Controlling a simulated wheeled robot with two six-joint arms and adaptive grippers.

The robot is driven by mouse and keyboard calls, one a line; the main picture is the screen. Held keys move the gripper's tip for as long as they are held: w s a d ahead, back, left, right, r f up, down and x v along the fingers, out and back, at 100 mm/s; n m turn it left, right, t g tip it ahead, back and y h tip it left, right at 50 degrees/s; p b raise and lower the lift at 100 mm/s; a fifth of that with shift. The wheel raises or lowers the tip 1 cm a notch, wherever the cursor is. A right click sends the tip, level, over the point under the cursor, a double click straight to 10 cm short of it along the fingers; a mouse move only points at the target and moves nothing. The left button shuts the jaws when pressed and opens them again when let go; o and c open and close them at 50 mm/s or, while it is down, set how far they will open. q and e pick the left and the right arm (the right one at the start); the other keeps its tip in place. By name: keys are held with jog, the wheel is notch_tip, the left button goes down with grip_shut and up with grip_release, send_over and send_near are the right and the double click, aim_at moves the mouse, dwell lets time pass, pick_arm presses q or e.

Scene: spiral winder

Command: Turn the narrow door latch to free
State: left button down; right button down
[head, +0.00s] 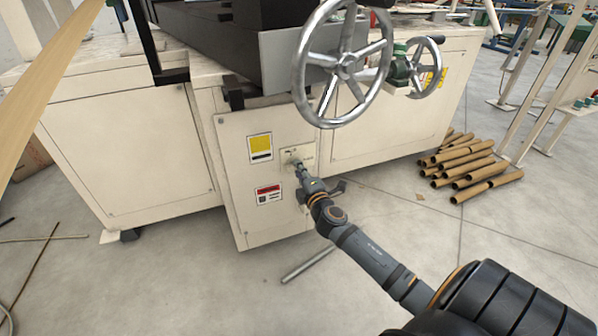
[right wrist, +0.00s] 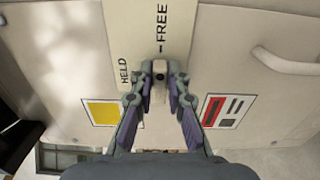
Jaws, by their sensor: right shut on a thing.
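The narrow door (head: 231,165) is a cream panel on the machine front, below the large handwheel. A small pale latch plate (head: 287,153) sits at its upper right. In the right wrist view the plate (right wrist: 148,22) reads HELD on the left and FREE on the right. My right gripper (head: 298,165) reaches the plate from the lower right. In the right wrist view its fingertips (right wrist: 160,78) are closed on the small latch (right wrist: 160,70) just below the lettering. The fingers hide most of the latch, so I cannot tell its exact angle. My left gripper is not in view.
A large spoked handwheel (head: 343,70) and a smaller one (head: 425,66) stick out above my right arm. Yellow (head: 260,147) and red-white (head: 268,194) labels are on the door. Cardboard tubes (head: 470,168) lie on the floor at right. A metal bar (head: 307,264) lies below the door.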

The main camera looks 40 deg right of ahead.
jog(key=shift+m, duration=0.3)
jog(key=c, duration=1.3)
grip_release()
jog(key=shift+s, duration=0.1)
jog(key=v, duration=1.1)
jog(key=shift+s+a, duration=0.2)
jog(key=shift+s, duration=0.2)
